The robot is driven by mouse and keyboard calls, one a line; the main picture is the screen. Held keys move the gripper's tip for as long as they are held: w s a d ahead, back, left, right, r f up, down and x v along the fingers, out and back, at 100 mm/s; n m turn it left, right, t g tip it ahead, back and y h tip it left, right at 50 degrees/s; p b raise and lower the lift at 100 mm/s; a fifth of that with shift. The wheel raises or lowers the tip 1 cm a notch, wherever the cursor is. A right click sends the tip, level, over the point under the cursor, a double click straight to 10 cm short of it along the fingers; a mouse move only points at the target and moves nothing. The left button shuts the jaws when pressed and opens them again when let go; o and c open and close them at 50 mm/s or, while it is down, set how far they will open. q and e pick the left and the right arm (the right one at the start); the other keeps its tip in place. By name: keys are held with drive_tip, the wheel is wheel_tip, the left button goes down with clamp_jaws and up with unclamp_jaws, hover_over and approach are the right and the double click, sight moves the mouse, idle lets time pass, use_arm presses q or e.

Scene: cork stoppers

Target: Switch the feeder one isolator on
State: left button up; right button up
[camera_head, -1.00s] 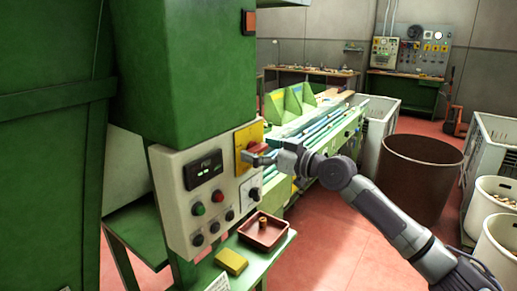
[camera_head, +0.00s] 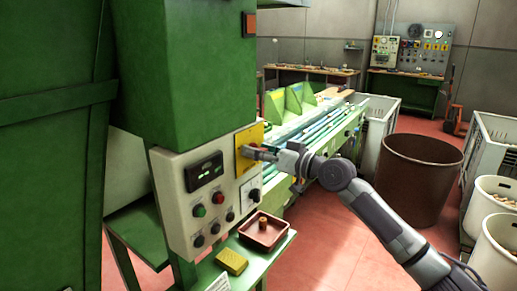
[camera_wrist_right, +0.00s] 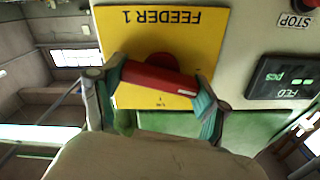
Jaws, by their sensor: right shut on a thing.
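The feeder one isolator is a red handle (camera_wrist_right: 160,82) on a yellow plate marked FEEDER 1 (camera_wrist_right: 205,30), which appears upside down in the right wrist view. The handle lies nearly level there, slightly tilted. My right gripper (camera_wrist_right: 157,92) has a finger at each end of the handle and is shut on it. In the head view the yellow plate (camera_head: 250,134) is on the right of the pale control panel (camera_head: 172,195), with my right gripper (camera_head: 250,152) against it. The gripper hides most of the handle there. My left gripper is not in view.
The panel has a digital display (camera_head: 203,171), push buttons and a black knob (camera_head: 254,195) below the plate. A red tray (camera_head: 265,230) and a yellow block (camera_head: 232,261) sit on the green shelf below. A brown bin (camera_head: 417,180) stands on the right.

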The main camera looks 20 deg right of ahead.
drive_tip(key=m+p, duration=0.1)
drive_tip(key=m, duration=0.2)
drive_tip(key=shift+m+p, duration=0.35)
drive_tip(key=shift+m, duration=0.05)
drive_tip(key=m+p, duration=0.2)
drive_tip(key=m, duration=0.1)
drive_tip(key=shift+m, duration=0.3)
drive_tip(key=m+p, duration=0.3)
drive_tip(key=m, duration=0.2)
drive_tip(key=shift+w+d+f+m+p, duration=0.1)
drive_tip(key=shift+f+m+p, duration=0.1)
drive_tip(key=shift+m+p, duration=0.8)
drive_tip(key=shift+m, duration=0.3)
drive_tip(key=o, duration=1.2)
drive_tip(key=shift+c, duration=0.2)
drive_tip(key=v, duration=1.2)
